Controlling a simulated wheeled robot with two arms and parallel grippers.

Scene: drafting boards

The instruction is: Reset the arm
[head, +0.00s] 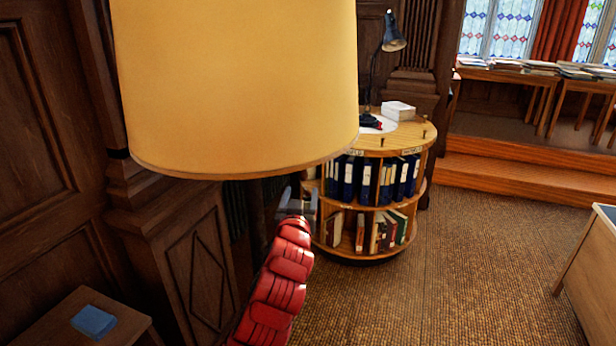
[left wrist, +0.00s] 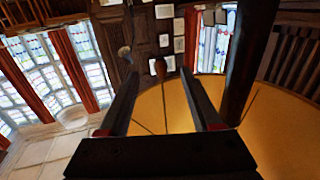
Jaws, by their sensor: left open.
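My left arm (head: 275,290), red and segmented, rises from the bottom of the head view. My left gripper (head: 297,204) is at its upper end, just below the rim of a large yellow lampshade (head: 240,90) and in front of the round bookcase's left side. In the left wrist view its two dark fingers (left wrist: 159,76) stand apart with nothing held between them. A yellow surface, seemingly the lampshade (left wrist: 210,95), lies behind the fingers there. The lampshade hides part of the room behind it. My right gripper is in neither view.
A round bookcase (head: 374,155) holds binders, books and a desk lamp (head: 392,42). Wood panelling (head: 55,150) and a low wooden top with a blue object (head: 93,321) are at left. A desk (head: 590,262) is at right. The carpet (head: 470,270) between is clear.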

